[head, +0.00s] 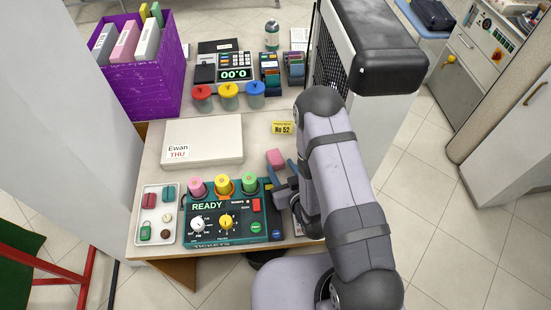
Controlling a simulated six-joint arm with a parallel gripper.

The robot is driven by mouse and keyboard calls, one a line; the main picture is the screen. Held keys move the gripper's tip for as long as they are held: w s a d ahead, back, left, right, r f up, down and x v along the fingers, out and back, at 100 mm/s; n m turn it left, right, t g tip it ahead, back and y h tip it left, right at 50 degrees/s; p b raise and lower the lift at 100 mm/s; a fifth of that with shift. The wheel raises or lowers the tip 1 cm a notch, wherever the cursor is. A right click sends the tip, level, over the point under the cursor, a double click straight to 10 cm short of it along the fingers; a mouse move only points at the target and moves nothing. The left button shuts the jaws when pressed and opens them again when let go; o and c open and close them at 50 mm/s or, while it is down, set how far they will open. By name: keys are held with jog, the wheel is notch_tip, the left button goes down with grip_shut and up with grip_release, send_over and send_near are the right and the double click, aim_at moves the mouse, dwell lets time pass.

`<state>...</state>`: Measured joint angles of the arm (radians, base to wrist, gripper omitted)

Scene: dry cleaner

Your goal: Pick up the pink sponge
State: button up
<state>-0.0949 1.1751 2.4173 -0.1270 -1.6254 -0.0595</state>
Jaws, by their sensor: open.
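The pink sponge (275,158) is a small pink block on the pale counter (205,128), right of the white box lid and just above my gripper in the head view. My gripper (282,176) is open, with its dark fingers pointing toward the sponge's near side. The fingertips look close to the sponge. I cannot tell whether they touch it or are at its height. My arm covers the counter to the right of the gripper.
A teal ticket machine (225,228) with coloured rolls stands left of my gripper, beside a white tray (158,235) of small items. A white box (202,141) marked "Ewan THU" lies behind. A yellow tag (283,127) and lidded jars (228,96) stand farther back.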

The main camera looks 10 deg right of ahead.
aim_at(278, 161)
jog(key=shift+p+x, duration=0.4)
jog(key=shift+x, duration=1.5)
jog(key=shift+c, duration=0.4)
jog(key=c, duration=0.7)
jog(key=shift+r, duration=0.15)
jog(key=shift+r+b, duration=0.55)
jog(key=shift+r, duration=4.25)
